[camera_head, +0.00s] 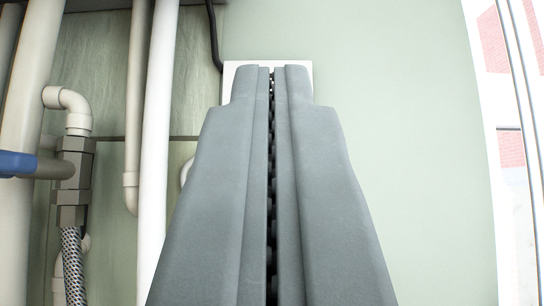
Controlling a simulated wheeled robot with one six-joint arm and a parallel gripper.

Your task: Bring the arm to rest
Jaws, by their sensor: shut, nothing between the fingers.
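My gripper (271,72) fills the middle of the view. Its two long grey fingers lie side by side with only a thin dark slit between them. It is shut and holds nothing. The fingertips point up the picture and overlap a white plate (302,65) on the pale green wall. Most of that plate is hidden behind the fingers. I cannot tell whether the tips touch it.
White pipes (158,140) run down the wall at the left. A blue handle (18,163) and a grey valve fitting (74,180) with a braided hose (73,262) are at far left. Bare wall (420,150) lies to the right, then a window (518,160).

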